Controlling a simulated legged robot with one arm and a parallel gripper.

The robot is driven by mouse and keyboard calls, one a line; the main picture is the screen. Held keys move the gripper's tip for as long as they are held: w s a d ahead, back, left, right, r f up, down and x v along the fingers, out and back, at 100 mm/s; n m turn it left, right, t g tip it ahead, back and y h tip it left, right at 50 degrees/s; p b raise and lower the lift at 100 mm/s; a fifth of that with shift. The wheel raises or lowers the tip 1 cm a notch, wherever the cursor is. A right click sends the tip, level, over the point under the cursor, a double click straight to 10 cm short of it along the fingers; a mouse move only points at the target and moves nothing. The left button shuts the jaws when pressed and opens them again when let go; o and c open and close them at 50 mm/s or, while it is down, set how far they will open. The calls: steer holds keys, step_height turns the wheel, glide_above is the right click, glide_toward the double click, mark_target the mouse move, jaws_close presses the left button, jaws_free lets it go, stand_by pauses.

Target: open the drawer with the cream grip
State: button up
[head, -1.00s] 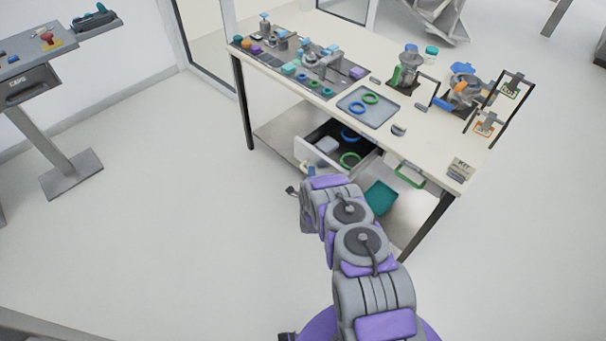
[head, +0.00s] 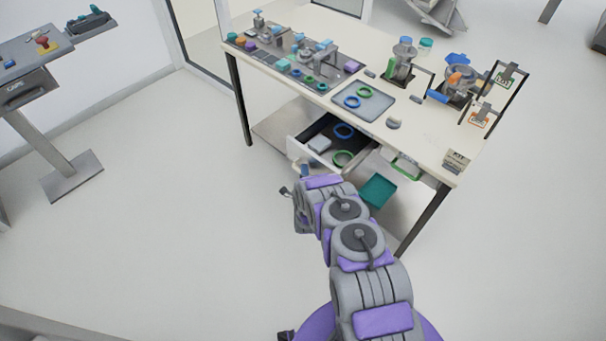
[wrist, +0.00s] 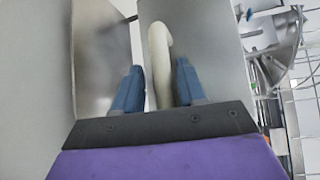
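The drawer (head: 297,148) hangs pulled out under the front of the workbench, with its inside showing. In the wrist view its grey front (wrist: 205,45) faces me and carries the curved cream grip (wrist: 160,45). In the head view my gripper (head: 304,170) is at the drawer front, mostly hidden behind my arm, and the grip is hard to make out there.
A teal bin (head: 378,190) is below. Open floor lies left of the bench (head: 425,130).

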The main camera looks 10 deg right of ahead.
steer(key=shift+a+r, duration=0.15)
steer(key=shift+a, duration=0.1)
steer(key=p+v, duration=0.3)
steer(key=v, duration=1.4)
steer(key=shift+s+d+p, duration=0.25)
steer(key=shift+p, duration=0.05)
steer(key=shift+w, duration=0.15)
